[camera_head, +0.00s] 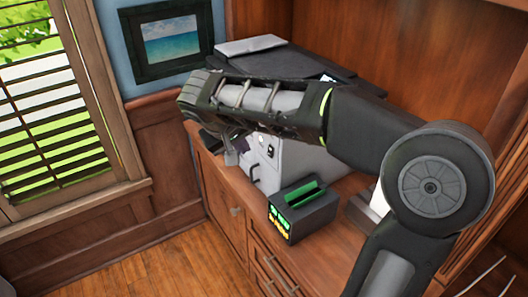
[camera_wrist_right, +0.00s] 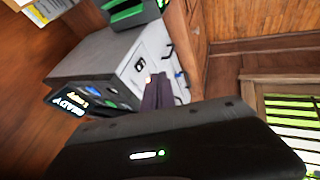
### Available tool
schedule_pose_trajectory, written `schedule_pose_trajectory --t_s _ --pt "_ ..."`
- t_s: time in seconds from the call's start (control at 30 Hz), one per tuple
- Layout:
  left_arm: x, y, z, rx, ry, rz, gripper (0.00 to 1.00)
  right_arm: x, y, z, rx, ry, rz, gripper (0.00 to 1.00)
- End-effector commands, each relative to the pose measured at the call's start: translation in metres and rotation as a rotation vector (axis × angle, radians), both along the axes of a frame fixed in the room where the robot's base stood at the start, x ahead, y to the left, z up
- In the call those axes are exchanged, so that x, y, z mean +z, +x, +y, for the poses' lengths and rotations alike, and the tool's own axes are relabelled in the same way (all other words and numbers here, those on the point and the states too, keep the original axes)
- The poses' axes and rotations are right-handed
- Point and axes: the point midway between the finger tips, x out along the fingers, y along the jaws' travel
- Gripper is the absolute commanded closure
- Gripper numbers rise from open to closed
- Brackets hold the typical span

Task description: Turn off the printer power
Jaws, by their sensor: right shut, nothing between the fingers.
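The printer (camera_head: 300,163) is a white box with a dark top. It stands on the wooden cabinet and is partly hidden behind my right arm in the head view. In the right wrist view the printer (camera_wrist_right: 95,55) appears turned, with a lit READY display (camera_wrist_right: 68,103), coloured buttons (camera_wrist_right: 92,90) and small dark-and-white marks (camera_wrist_right: 139,66) on its front. My right gripper (camera_head: 232,152) is shut and empty, just in front of the printer's front face. Its fingertips (camera_wrist_right: 160,92) lie close to the front panel; I cannot tell whether they touch. My left gripper is not in view.
A black box with a green slot (camera_head: 302,212) stands on the cabinet top, right of the printer's front. Cabinet drawers (camera_head: 270,268) lie below. A framed sea picture (camera_head: 172,40) and a blinded window (camera_head: 45,110) are at the left. The floor in front is clear.

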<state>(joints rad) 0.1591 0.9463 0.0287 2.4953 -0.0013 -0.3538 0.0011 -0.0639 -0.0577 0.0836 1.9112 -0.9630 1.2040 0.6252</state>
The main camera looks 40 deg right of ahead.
Motion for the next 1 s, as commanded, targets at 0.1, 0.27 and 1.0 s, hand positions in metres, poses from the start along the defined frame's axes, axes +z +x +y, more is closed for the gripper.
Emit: schedule_pose_trajectory --t_s 0.1,0.27,1.0 --pt "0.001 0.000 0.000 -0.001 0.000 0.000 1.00 -0.001 0.001 -0.001 -0.001 -0.001 0.001 1.00" --pt "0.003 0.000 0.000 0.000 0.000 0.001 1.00 -0.010 0.004 -0.007 -0.002 -0.001 0.002 1.00" --pt "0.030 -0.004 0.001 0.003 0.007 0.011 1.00 -0.085 0.027 -0.082 -0.001 -0.001 0.001 1.00"
